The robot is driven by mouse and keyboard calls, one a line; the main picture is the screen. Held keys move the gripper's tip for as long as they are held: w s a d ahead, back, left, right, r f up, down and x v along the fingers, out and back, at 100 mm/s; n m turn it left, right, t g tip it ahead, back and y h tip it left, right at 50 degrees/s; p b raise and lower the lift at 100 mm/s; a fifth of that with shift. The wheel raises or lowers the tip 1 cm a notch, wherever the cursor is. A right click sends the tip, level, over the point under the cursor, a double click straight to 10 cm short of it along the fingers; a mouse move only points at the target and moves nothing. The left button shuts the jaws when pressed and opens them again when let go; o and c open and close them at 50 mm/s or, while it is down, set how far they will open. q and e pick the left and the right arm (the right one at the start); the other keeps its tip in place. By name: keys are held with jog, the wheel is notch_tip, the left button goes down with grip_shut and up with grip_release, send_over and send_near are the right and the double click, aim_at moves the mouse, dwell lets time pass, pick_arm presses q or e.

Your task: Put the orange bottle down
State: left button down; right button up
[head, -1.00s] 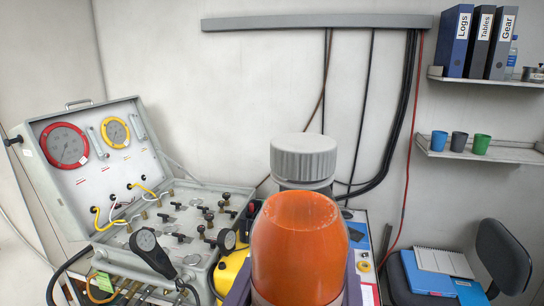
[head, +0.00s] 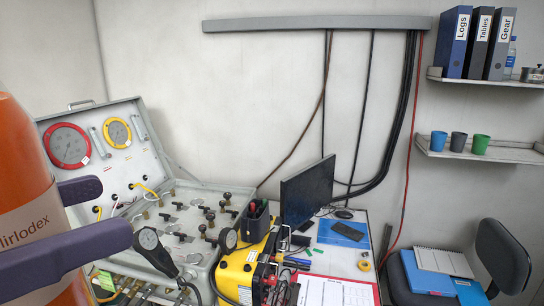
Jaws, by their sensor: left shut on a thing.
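The orange bottle (head: 22,165) is large and close at the left edge of the head view. It has a pale label band with dark lettering. Its top and part of its left side are cut off by the frame. My left gripper (head: 104,212), with dark purple fingers, is shut on the bottle and holds it in front of the air panel. The two fingers lie across the bottle's label area and stick out to its right. The bottle's base is not clearly seen. My right gripper is not in view.
The grey air panel case (head: 180,200) stands open with gauges, valves and hoses. To its right a yellow unit (head: 240,275), a pen holder (head: 255,222), a monitor (head: 307,190) and papers (head: 335,292) crowd the desk. A chair (head: 502,255) stands at right.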

aim_at(41, 156)
pick_arm(q)
jog(key=shift+m+g+h, duration=0.7)
jog(key=shift+g, duration=0.2)
jog(key=a, duration=0.1)
jog(key=a+r, duration=0.1)
jog(key=s+a, duration=0.1)
jog(key=a, duration=0.1)
jog(key=shift+s+r, duration=0.1)
jog(key=shift+r, duration=0.3)
jog(key=shift+a+r, duration=0.15)
jog(key=shift+r, duration=0.2)
jog(key=shift+d+r+m+g+h, duration=0.3)
jog(key=shift+d+m+g+h, duration=0.1)
jog(key=shift+d+m+g, duration=0.25)
jog(key=shift+d+r+m+g+h, duration=0.4)
jog(key=shift+d+m+g, duration=0.15)
jog(key=shift+d, duration=0.25)
jog(key=shift+d+r+m+g+h, duration=0.25)
jog(key=shift+d+m+g+h, duration=0.2)
jog(key=shift+d+g, duration=0.25)
jog(key=w+d+m+g, duration=0.2)
jog(key=d+m+g, duration=0.7)
jog(key=g, duration=0.5)
jog(key=shift+w+d+f+y, duration=0.3)
jog(key=shift+w+d+y, duration=0.15)
jog(key=shift+d, duration=0.45)
jog(key=shift+a+m, duration=0.1)
jog(key=shift+m, duration=0.15)
